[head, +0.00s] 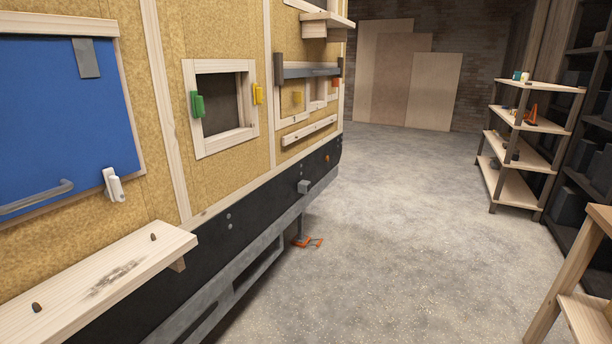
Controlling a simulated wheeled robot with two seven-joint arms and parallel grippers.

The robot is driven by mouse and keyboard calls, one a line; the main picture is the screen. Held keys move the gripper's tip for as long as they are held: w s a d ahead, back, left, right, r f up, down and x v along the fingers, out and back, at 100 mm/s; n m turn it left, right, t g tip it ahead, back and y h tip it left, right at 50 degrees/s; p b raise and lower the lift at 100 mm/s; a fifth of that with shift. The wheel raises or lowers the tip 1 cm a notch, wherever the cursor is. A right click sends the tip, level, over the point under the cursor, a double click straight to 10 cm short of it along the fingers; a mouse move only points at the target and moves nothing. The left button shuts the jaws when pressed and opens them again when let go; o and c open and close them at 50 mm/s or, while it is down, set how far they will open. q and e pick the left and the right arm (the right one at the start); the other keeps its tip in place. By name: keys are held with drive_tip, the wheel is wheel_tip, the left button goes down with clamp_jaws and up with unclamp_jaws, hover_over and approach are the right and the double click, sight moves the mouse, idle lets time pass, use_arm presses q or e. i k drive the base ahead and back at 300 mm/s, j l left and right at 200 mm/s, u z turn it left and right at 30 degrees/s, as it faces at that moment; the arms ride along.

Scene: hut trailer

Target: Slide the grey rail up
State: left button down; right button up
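A grey rail (312,72) runs level across the upper part of a framed opening in the tan wall of the hut trailer, beyond the small window. Neither of my grippers shows in the head view.
A blue panel (60,110) with a grey handle and a wood shelf (95,285) with two pegs are near left. A small window (222,103) has green and yellow catches. Shelving (530,125) stands at right. The concrete floor (390,230) between is mostly clear.

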sight(288, 74)
drive_tip(key=i+z, duration=0.1)
drive_tip(key=i, duration=0.7)
drive_tip(key=i+j, duration=0.15)
drive_tip(key=i, duration=0.7)
drive_tip(key=i+j+z, duration=0.1)
drive_tip(key=i+z, duration=0.3)
drive_tip(key=i+j+z, duration=0.8)
drive_tip(key=i+l, duration=0.1)
